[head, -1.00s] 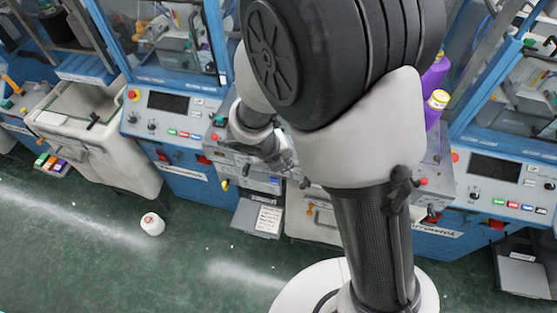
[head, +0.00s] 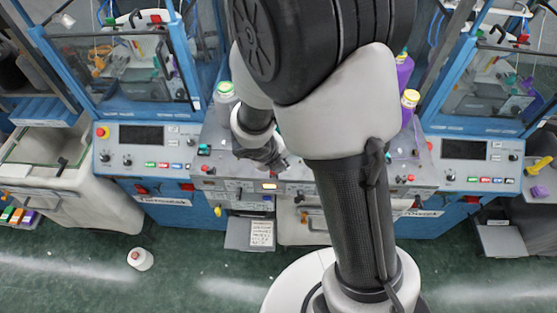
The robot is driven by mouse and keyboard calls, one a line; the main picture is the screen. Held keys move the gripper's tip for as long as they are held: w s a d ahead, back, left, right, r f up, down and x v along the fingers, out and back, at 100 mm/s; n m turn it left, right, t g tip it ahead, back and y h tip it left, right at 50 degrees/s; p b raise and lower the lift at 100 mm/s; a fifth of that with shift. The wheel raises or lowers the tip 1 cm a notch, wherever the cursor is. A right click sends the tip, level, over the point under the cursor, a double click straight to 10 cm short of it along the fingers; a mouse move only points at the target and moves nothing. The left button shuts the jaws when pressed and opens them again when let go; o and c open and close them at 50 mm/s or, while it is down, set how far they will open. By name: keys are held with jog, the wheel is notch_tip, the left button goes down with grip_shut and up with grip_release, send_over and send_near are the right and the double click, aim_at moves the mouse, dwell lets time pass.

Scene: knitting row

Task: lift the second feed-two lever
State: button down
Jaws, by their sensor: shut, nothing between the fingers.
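My gripper (head: 278,162) is shut and empty, hanging over the grey control panel (head: 232,172) in the middle of the row. I cannot tell which lever is the second feed-two lever; my arm hides part of the panel. Contact between gripper and panel cannot be made out.
Blue machines with dark screens stand left (head: 140,135) and right (head: 463,150). Yarn cones, one green-topped (head: 226,98) and one purple (head: 404,75), stand behind the panel. A white cone (head: 140,258) is on the green floor. A tray with a written card (head: 260,233) juts out below.

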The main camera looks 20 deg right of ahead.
jog(key=shift+r, duration=0.1)
dwell(0.5)
jog(key=shift+r+p, duration=0.7)
jog(key=shift+p, duration=0.25)
